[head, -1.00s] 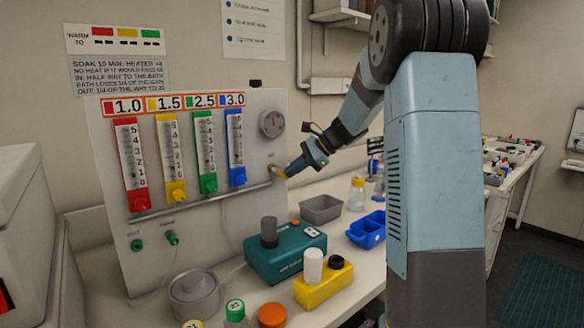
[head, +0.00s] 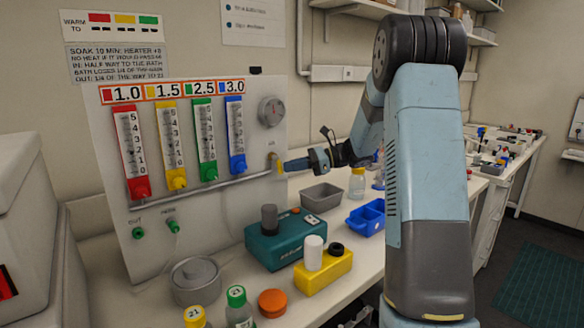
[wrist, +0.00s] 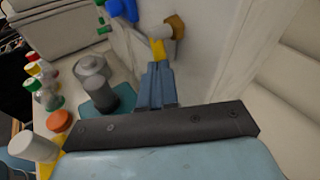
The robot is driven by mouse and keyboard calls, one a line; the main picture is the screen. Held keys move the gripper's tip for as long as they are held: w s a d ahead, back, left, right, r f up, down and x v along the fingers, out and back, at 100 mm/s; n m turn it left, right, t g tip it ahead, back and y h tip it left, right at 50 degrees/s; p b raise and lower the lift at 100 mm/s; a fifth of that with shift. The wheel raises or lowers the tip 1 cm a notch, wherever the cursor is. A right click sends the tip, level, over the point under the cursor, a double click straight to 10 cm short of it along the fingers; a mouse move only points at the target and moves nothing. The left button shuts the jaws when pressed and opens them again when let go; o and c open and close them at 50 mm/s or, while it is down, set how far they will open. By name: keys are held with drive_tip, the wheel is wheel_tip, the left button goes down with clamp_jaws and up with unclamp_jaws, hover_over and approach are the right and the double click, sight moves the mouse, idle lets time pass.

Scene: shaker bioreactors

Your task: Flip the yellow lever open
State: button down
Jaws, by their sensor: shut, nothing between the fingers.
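The yellow lever (head: 280,166) sits on a brass fitting at the right end of the grey pipe, low on the right side of the white panel. In the wrist view the yellow lever (wrist: 158,48) hangs beside the round brass fitting (wrist: 175,26). In the wrist view my gripper's closed fingers (wrist: 158,68) point at the lever's near end. I cannot tell whether they touch it.
The white panel (head: 255,205) carries several coloured flow tubes and a round gauge (head: 271,111). Below are a teal device (head: 285,245), a grey bin (head: 321,196), a blue tray (head: 367,218) and a yellow block (head: 323,272).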

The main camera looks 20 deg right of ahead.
drive_tip(key=v, duration=1.3)
drive_tip(key=shift+s+d+r, duration=0.15)
drive_tip(key=shift+d+r, duration=0.05)
drive_tip(key=shift+d, duration=0.1)
drive_tip(key=shift+a, duration=0.1)
